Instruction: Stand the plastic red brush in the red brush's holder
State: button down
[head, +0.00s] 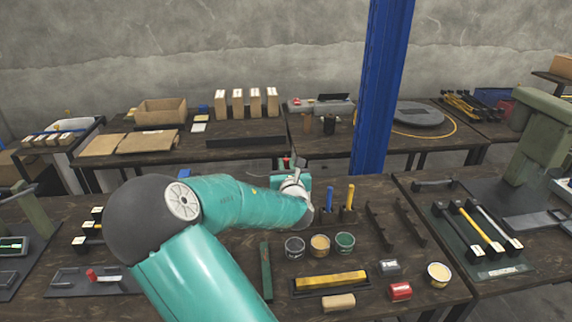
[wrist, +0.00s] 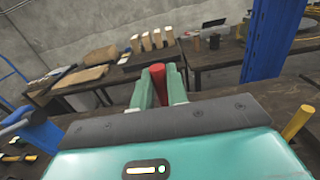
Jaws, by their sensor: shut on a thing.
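The red brush (wrist: 157,76) shows as a red handle between the two green fingers of my gripper (wrist: 160,92), which is shut on it. Its lower part is hidden behind the gripper body. In the head view, my gripper (head: 288,168) is over the back of the near workbench, with only a small red bit of the brush (head: 286,161) showing. A blue-handled brush (head: 330,193) and a yellow-handled brush (head: 350,194) stand upright in dark holders just right of my gripper. The red brush's holder is not clearly visible; my arm may hide it.
Three round tins (head: 319,244) stand in front of the holders. Dark racks (head: 378,222) lie to their right, and a yellow bar in a tray (head: 330,283) lies nearer. A blue post (head: 382,90) rises behind the bench.

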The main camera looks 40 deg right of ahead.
jog(key=shift+w+f, duration=0.2)
jog(key=shift+w, duration=0.05)
jog(key=shift+s+f, duration=0.1)
jog(key=shift+s, duration=0.1)
jog(key=shift+f, duration=0.3)
jog(key=shift+w+f, duration=0.15)
jog(key=shift+f, duration=0.2)
notch_tip(320, 180, down, 2)
jog(key=shift+f, duration=4.1)
jog(key=c, duration=1.3)
grip_release()
